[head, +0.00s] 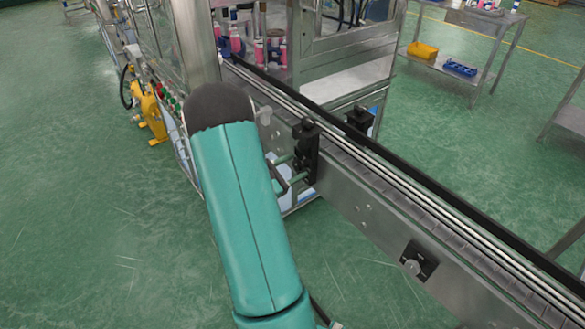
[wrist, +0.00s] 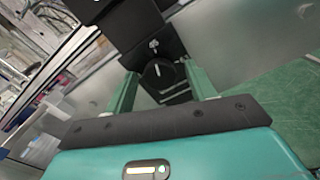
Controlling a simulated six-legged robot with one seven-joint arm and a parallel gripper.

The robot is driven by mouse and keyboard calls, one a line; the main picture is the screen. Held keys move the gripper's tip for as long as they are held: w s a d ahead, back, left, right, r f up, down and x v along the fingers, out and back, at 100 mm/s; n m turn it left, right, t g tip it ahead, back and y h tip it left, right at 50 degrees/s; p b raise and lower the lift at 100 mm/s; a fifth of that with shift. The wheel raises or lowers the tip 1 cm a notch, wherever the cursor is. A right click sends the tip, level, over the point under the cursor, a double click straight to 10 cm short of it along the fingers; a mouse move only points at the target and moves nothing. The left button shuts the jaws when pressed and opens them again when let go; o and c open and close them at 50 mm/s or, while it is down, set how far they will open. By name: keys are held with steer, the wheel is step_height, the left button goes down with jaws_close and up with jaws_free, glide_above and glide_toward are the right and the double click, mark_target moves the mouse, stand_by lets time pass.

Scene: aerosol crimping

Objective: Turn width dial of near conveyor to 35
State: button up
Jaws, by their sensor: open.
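The width dial (wrist: 157,76) is a round black knob with a white pointer mark, on a black block in the wrist view. The pointer slants slightly from upright; no scale numbers are legible. My gripper (wrist: 161,70) is open, with one green finger on each side of the dial. I cannot tell whether the fingers touch it. In the head view my gripper (head: 295,168) reaches the black bracket (head: 306,145) on the side of the conveyor (head: 350,205). The dial face is hidden there.
Another black bracket (head: 358,120) stands across the belt. A black plate with a pale knob (head: 411,267) sits further along the conveyor side. A machine with bottles (head: 235,42) is behind. A yellow unit (head: 151,115) stands left.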

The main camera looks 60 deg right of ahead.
steer(key=c, duration=1)
steer(key=shift+o, duration=0.2)
steer(key=shift+n, duration=0.3)
steer(key=n, duration=0.4)
steer(key=shift+w, duration=0.1)
steer(key=n, duration=1.5)
